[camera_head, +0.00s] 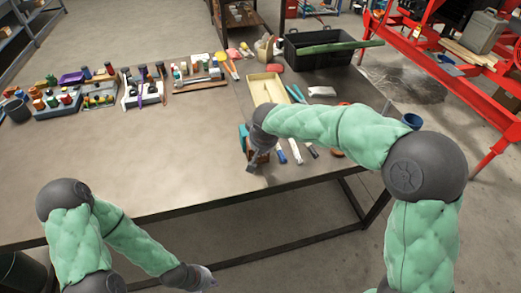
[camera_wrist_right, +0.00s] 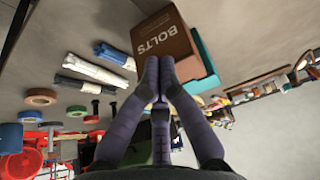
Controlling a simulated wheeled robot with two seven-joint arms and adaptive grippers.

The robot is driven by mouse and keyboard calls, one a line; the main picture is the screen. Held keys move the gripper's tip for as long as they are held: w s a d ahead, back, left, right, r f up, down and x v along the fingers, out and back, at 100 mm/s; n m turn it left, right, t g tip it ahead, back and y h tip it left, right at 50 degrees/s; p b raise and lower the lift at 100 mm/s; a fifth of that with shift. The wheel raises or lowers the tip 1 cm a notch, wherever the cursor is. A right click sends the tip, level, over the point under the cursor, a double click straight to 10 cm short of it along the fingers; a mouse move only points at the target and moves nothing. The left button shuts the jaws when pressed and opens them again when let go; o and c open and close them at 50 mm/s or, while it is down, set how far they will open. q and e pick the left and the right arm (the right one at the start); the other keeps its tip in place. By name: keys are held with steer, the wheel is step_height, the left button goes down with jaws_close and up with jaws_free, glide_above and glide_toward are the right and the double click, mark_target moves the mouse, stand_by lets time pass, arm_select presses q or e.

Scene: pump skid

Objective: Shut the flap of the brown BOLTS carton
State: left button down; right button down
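The brown BOLTS carton (camera_wrist_right: 178,38) shows in the right wrist view, its lettered brown face towards the camera. In the head view, only a small brown part of the carton (camera_head: 264,158) shows beside my right gripper (camera_head: 254,164), near the table's front edge. In the right wrist view my right gripper (camera_wrist_right: 158,62) has its fingers together, tips right at the carton's edge; I cannot tell whether they touch it. No flap can be made out clearly. My left gripper (camera_head: 208,279) is low, in front of the table and away from the carton.
A teal item (camera_wrist_right: 206,60) stands close against the carton. Brushes or tubes (camera_wrist_right: 95,68) and tape rolls (camera_wrist_right: 40,97) lie nearby. A cream tray (camera_head: 258,91) and black crate (camera_head: 303,56) are farther back. The table's left front (camera_head: 120,165) is clear.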

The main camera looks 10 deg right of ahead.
steer(key=s+r+p, duration=0.4)
steer(key=s+r, duration=0.2)
steer(key=s, duration=0.4)
steer(key=shift+p, duration=0.35)
steer(key=shift+a+f, duration=0.1)
steer(key=s+a+f+g+y, duration=0.1)
steer(key=s+f, duration=0.5)
steer(key=f, duration=0.6)
steer(key=s+a+f+m+g+y, duration=0.1)
steer(key=s+a+f+g, duration=0.1)
steer(key=s+f, duration=0.4)
steer(key=s+a+f+m+g+y, duration=0.1)
steer(key=s+f, duration=0.5)
steer(key=f, duration=1.1)
steer(key=shift+a+f+y, duration=0.35)
steer(key=shift+a+y, duration=0.05)
steer(key=shift+y, duration=0.1)
